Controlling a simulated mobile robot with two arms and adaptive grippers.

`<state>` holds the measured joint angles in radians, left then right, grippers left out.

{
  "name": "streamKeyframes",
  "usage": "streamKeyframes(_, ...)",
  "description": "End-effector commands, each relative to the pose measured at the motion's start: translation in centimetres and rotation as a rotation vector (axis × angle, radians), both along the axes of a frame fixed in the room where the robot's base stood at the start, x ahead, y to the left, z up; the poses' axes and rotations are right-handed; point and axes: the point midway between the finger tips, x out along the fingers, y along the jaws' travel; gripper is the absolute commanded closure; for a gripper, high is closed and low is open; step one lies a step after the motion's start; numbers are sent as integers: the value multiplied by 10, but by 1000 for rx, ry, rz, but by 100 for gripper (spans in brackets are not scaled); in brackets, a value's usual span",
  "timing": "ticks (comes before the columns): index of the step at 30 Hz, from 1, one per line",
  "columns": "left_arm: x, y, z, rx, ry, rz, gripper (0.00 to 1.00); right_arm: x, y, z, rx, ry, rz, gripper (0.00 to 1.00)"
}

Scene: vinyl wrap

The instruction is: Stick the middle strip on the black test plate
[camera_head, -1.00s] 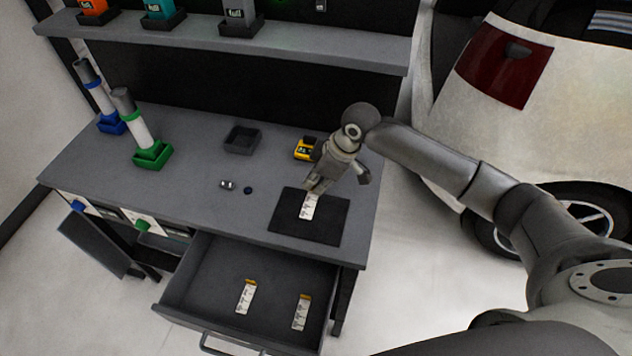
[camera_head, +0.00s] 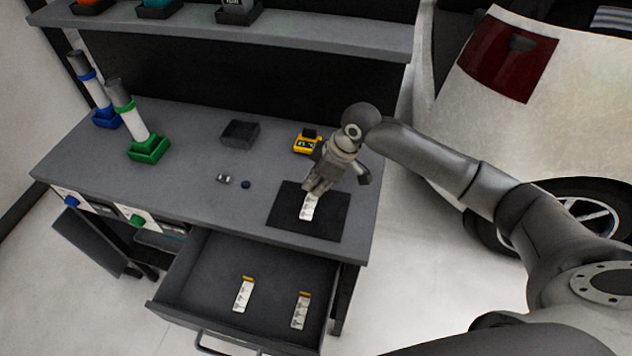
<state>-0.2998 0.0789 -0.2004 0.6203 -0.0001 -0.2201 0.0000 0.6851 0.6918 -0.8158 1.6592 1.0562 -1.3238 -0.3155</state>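The black test plate (camera_head: 333,221) lies flat on the workbench near its right front edge. A white strip with dark markings (camera_head: 307,209) is over the middle of the plate; I cannot tell whether it lies flat on it. My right gripper (camera_head: 313,190) is right above the plate, its fingertips at the strip's far end. The fingers hide that end, and I cannot tell whether they are closed on it. Two more white strips with yellow ends, a left one (camera_head: 243,295) and a right one (camera_head: 300,312), lie apart in the open drawer. My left gripper is not in view.
The open drawer (camera_head: 205,270) juts out below the bench front. A yellow device (camera_head: 306,143) stands behind the plate, near my gripper. A dark open box (camera_head: 240,134), small parts (camera_head: 226,179) and rolls in blue and green holders (camera_head: 149,149) stand farther left. A shelf (camera_head: 330,36) runs above.

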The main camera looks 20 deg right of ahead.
Motion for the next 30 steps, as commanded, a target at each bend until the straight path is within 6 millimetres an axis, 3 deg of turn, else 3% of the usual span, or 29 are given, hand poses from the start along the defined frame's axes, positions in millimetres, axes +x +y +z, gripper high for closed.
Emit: streamKeyframes(30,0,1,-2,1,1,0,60,0,0,-15,-1,1,0,100)
